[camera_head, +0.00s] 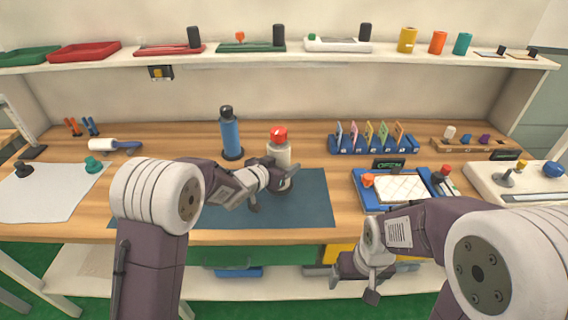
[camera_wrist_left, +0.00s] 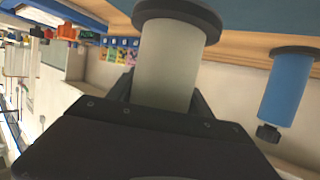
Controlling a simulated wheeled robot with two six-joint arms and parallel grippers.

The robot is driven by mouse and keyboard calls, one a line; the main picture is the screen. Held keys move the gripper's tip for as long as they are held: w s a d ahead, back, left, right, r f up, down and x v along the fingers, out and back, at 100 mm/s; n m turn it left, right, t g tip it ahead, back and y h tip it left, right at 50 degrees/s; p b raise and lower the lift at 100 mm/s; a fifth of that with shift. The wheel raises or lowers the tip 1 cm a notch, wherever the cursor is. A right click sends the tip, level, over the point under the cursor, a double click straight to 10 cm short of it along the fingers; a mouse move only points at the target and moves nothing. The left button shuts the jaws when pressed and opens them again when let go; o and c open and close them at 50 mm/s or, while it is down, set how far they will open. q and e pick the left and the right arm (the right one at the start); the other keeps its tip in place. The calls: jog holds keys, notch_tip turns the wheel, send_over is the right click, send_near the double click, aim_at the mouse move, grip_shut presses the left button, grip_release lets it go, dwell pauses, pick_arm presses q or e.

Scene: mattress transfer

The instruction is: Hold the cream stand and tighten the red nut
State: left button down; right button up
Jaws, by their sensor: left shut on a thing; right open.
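The cream stand (camera_head: 279,154) stands upright on the dark blue mat (camera_head: 312,200) near its back edge. The red nut (camera_head: 278,134) sits on top of the stand. My left gripper (camera_head: 277,178) is shut on the stand's cream post. In the left wrist view the post (camera_wrist_left: 170,62) is between the fingers, with its dark base (camera_wrist_left: 180,14) at the top of the picture. The nut is hidden there. My right gripper (camera_head: 353,285) is open and empty, low in front of the table edge, right of the mat and away from the nut.
A blue tray (camera_head: 362,190) with a cream pad lies right of the mat. A blue rack (camera_head: 345,150) of coloured cards is behind it. A shelf (camera_head: 260,62) runs along the back. The mat's right part is clear.

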pick_arm(q)
jog(key=shift+f+b, duration=2.2)
jog(key=shift+f, duration=0.5)
jog(key=shift+r, duration=0.1)
